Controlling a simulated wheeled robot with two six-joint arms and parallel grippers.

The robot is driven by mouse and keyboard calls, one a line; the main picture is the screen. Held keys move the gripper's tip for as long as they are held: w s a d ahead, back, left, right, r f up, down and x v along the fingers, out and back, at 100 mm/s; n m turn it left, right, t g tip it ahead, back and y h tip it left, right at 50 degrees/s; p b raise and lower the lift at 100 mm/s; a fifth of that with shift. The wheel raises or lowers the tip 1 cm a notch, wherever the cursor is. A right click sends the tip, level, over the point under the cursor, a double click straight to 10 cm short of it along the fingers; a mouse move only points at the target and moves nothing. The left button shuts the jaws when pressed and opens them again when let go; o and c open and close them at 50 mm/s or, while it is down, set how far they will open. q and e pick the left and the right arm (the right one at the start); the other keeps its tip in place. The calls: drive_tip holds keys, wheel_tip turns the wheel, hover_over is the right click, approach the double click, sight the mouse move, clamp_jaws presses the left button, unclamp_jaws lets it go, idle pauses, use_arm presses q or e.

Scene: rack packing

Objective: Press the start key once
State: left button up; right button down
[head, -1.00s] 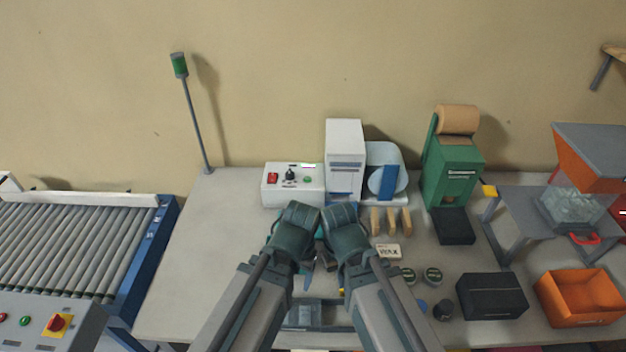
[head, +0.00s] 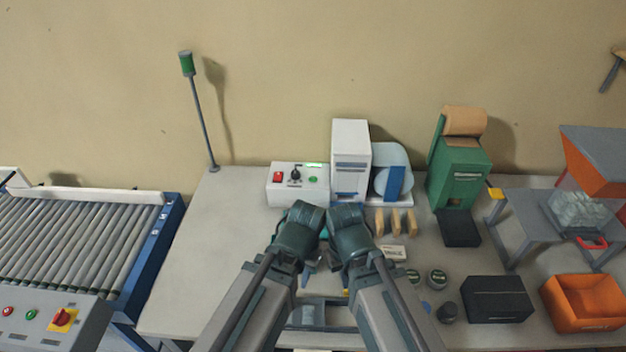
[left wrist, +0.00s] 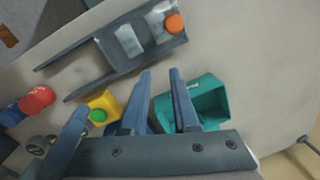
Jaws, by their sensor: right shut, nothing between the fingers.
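A small yellow box with a green round button (left wrist: 98,115) shows at the left of the left wrist view; I cannot read any label. In the head view only a bit of yellow (head: 346,292) shows beside my right arm. My right gripper (head: 329,262) is shut and empty, low over the table's middle; one blue-grey finger of it seems to show beside the yellow box in the left wrist view. My left gripper (left wrist: 160,75) has its fingers apart with nothing between them, close to the right one. A white control box (head: 297,185) has a red switch, black knob and green button.
A teal open bin (left wrist: 190,103) and a grey tray (left wrist: 125,48) lie under my left gripper. A white machine (head: 351,160), green dispenser (head: 462,175), black box (head: 497,298) and orange bin (head: 583,300) stand to the right. The table's left side is clear beside the roller conveyor (head: 80,235).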

use_arm(q)
clamp_jaws()
idle(1.3)
